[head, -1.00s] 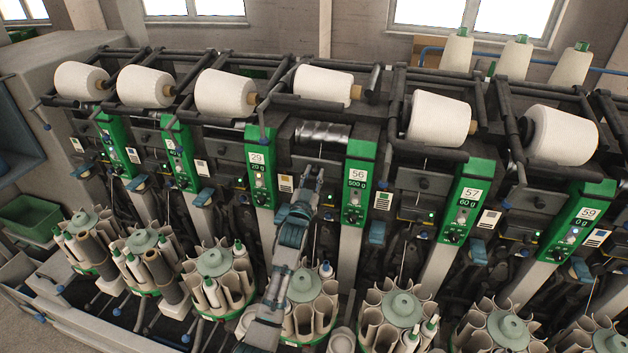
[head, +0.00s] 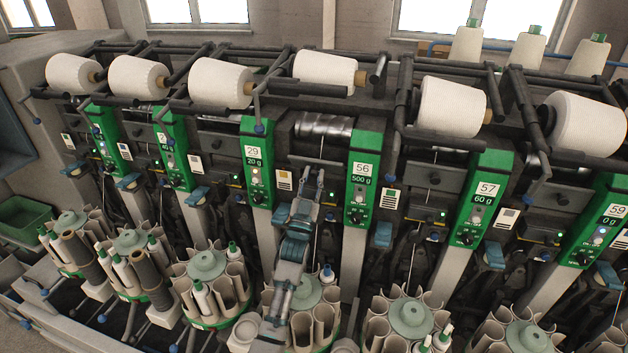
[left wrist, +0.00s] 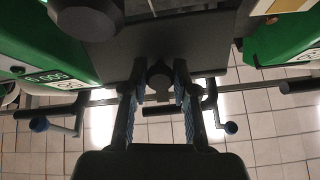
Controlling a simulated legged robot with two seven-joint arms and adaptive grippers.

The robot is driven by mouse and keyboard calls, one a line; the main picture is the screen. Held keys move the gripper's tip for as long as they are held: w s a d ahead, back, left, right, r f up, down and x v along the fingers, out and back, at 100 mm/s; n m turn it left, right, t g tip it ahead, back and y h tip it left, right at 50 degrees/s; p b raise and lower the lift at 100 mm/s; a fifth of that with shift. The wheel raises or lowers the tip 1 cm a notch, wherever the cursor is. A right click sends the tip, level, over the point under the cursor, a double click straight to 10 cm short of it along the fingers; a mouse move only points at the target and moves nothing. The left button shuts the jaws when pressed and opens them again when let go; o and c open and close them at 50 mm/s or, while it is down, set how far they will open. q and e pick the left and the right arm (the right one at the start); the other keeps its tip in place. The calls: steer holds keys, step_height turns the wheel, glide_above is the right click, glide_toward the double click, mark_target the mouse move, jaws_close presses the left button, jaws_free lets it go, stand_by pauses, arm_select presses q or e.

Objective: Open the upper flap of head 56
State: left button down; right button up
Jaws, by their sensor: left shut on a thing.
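Head 56 has a green panel (head: 362,185) reading "56" and "500 g". Left of it is the dark upper flap (head: 299,158), below a shiny metal drum (head: 323,126). My left gripper (head: 313,183) is in front of this flap and partly covers it. In the left wrist view, my left gripper (left wrist: 160,85) has its two fingers on both sides of a small dark round knob (left wrist: 160,74) at the edge of the dark flap (left wrist: 180,45), and is shut on it. The flap looks closed. My right gripper is not in view.
The green panel of head 29 (head: 257,170) stands left of the gripper, and head 57 (head: 482,200) stands to the right. A white yarn cone (head: 324,69) is above head 56. A round bobbin magazine (head: 409,318) stands low in front, right of my arm.

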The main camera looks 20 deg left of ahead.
arm_select(q)
steer(key=shift+f, duration=0.25)
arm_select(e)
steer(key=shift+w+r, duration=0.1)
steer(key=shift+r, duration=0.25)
arm_select(q)
steer(key=c, duration=1)
jaws_free()
steer(key=shift+o, duration=0.6)
steer(key=shift+w+r, duration=0.1)
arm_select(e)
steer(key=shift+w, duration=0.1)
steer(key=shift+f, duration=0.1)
arm_select(q)
steer(key=v, duration=1.2)
